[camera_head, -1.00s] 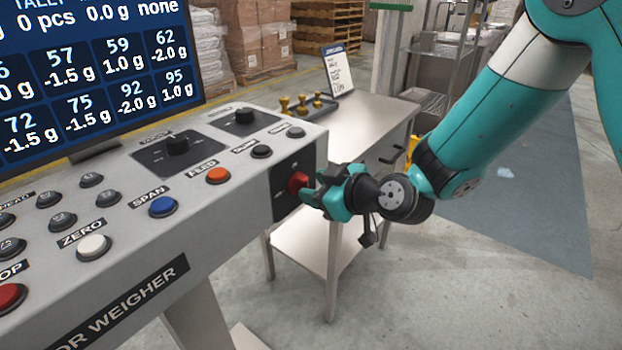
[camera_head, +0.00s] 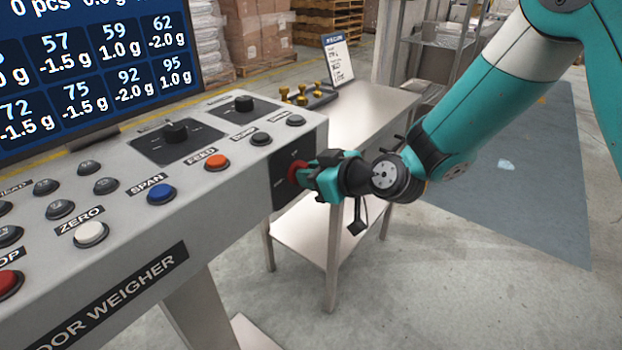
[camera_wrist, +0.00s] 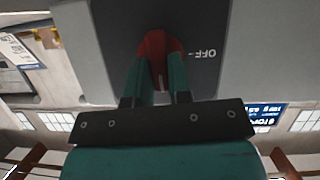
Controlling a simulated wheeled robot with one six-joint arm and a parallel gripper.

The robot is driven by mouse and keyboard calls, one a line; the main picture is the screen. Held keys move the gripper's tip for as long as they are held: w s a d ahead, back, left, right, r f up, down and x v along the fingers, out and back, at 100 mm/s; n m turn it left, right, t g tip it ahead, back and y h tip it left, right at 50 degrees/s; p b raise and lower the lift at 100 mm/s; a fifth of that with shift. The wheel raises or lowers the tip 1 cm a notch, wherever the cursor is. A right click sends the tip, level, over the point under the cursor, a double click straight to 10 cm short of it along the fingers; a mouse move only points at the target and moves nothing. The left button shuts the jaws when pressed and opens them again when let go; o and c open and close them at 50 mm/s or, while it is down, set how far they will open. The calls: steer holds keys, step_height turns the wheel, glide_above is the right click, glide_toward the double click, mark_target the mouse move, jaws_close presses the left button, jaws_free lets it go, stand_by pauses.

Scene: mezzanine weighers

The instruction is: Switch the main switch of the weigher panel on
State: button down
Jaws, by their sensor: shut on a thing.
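The main switch (camera_head: 293,172) is a red rotary knob on a dark plate (camera_head: 282,195) at the right end of the weigher panel (camera_head: 225,235). My gripper (camera_head: 308,172) reaches it from the right and is shut on the red knob. In the wrist view the red knob (camera_wrist: 160,48) sits between the two teal fingers (camera_wrist: 160,75). The word OFF shows on the plate to the right of the knob there. The fingers hide part of the knob, and I cannot tell for sure which way it points.
A steel table (camera_head: 370,115) stands behind the panel end, with brass weights (camera_head: 303,97) and a sign (camera_head: 338,60) on it. Buttons and two black selector knobs cover the panel top. The floor (camera_head: 450,270) at the right is open.

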steer(key=shift+m, duration=0.5)
steer(key=c, duration=1)
jaws_free()
steer(key=shift+c, duration=0.2)
steer(key=shift+d+g, duration=0.15)
steer(key=shift+g, duration=0.15)
steer(key=b+v, duration=0.3)
steer(key=v, duration=1.4)
steer(key=shift+d, duration=0.2)
steer(key=shift+f, duration=0.1)
steer(key=s+d+r+m+g+h+p, duration=0.1)
steer(key=s+r+g+h+p, duration=0.2)
steer(key=s, duration=0.6)
steer(key=s+r+m+g+h+p, duration=0.2)
steer(key=s+r+g+p, duration=0.3)
steer(key=s+r+p, duration=0.3)
steer(key=shift+s+d+r+h+p, duration=0.25)
steer(key=shift+s+d+h+p, duration=0.2)
steer(key=shift+s+h, duration=0.15)
